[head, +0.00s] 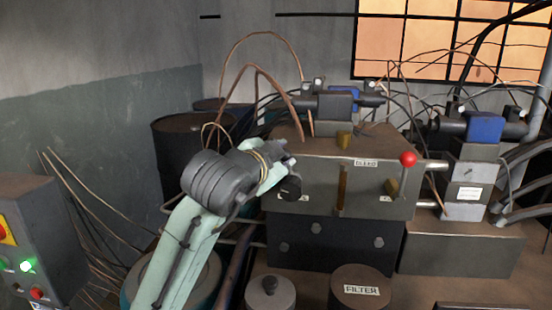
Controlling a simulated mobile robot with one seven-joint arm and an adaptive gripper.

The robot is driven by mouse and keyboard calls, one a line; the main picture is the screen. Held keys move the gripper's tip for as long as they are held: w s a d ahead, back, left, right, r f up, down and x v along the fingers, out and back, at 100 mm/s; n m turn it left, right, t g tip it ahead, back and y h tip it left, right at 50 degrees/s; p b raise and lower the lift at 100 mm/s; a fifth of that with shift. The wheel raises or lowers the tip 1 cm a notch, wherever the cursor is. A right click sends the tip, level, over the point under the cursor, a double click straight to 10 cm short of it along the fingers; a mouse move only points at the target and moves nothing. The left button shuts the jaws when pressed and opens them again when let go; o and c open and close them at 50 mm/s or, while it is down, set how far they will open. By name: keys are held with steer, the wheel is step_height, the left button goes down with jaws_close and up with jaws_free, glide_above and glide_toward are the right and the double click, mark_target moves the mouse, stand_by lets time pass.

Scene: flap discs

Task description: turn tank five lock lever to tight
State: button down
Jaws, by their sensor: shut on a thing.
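A grey valve block (320,175) stands on the bench with a white BLEED label on its front. A dark round knob (290,188) is at its left front, and a lever with a red ball (407,158) stands upright at its right. No readable tank five or tight marking shows, so I cannot tell which part is the lock lever. My gripper (283,166) reaches in from the lower left to the block's left end. It is shut at the dark knob; its fingertips are small and partly hidden.
A FILTER canister (360,290) and a smaller grey canister (270,293) stand in front. A brass bar (342,190) is on the block's front. A control box (38,240) with lit buttons is at the left. Cables and hoses crowd the back and right.

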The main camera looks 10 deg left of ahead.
steer(key=shift+w+d+r+m+g+y, duration=0.15)
steer(key=shift+d+m+y, duration=0.2)
steer(key=shift+d+m, duration=0.25)
steer(key=shift+s+d+r+m+g+y, duration=0.15)
steer(key=shift+d+m+y, duration=0.2)
steer(key=shift+m, duration=0.45)
steer(key=shift+w+f, duration=0.1)
steer(key=c, duration=1.7)
jaws_free()
steer(key=o, duration=0.4)
steer(key=shift+w+f, duration=0.15)
steer(key=shift+d, duration=0.1)
steer(key=v, duration=1.2)
steer(key=shift+c, duration=0.3)
